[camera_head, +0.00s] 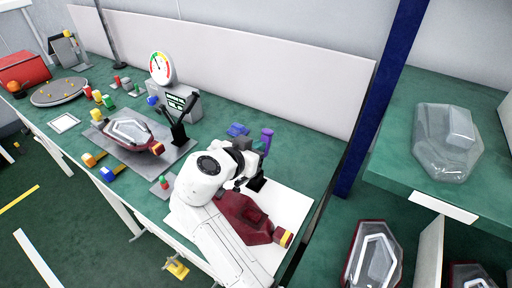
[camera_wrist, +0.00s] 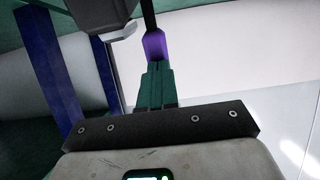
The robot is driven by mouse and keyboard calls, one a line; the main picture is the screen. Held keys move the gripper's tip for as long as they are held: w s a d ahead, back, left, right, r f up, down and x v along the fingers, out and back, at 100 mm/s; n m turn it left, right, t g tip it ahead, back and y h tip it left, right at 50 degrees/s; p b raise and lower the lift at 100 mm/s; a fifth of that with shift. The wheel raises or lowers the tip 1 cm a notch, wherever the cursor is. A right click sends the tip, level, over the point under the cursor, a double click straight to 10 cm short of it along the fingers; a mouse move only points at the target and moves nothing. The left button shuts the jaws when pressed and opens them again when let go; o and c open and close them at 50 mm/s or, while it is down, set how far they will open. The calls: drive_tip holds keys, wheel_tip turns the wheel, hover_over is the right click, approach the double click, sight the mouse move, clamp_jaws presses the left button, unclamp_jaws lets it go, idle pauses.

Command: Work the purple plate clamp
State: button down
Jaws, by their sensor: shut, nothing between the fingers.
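The purple plate clamp shows its upright purple handle (camera_head: 266,138) in the head view, at the back edge of the white plate (camera_head: 292,205). In the wrist view the purple grip (camera_wrist: 154,45) on a dark rod lies just past the green fingertips. My gripper (camera_wrist: 157,68) is shut and empty, its tips close to the grip; whether they touch it I cannot tell. A dark red lamp housing (camera_head: 245,218) with a yellow-banded end lies on the white plate. My arm hides part of the plate and the clamp's lower part.
A blue part (camera_head: 238,130) stands behind my wrist. To the left, a clear-topped lamp (camera_head: 128,130) lies on a grey plate beside a black lever clamp (camera_head: 178,130). A blue post (camera_head: 380,95) and a shelf holding a clear lens (camera_head: 447,150) stand right. The back panel (camera_head: 240,50) bounds the bench.

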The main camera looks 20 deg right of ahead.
sight(264, 138)
drive_tip(key=shift+d+r, duration=0.1)
drive_tip(key=shift+r, duration=0.05)
drive_tip(key=shift+w+d+r+g+y+p, duration=0.2)
drive_tip(key=shift+w+d+g+y+p, duration=0.35)
drive_tip(key=shift+p, duration=0.25)
drive_tip(key=shift+w+d+g+y+p, duration=0.35)
drive_tip(key=shift+d+g+y+p, duration=0.25)
drive_tip(key=shift+y+p, duration=0.4)
drive_tip(key=shift+w+d+f+g+y+p, duration=0.35)
drive_tip(key=shift+d+y+p, duration=0.1)
drive_tip(key=shift+y+p, duration=0.15)
drive_tip(key=shift+w+d+f+g+y, duration=0.2)
drive_tip(key=shift+d+f+g+y, duration=0.1)
drive_tip(key=shift+y, duration=0.15)
drive_tip(key=shift+w+d+f, duration=0.2)
drive_tip(key=shift+d, duration=0.05)
drive_tip(key=shift+d, duration=0.1)
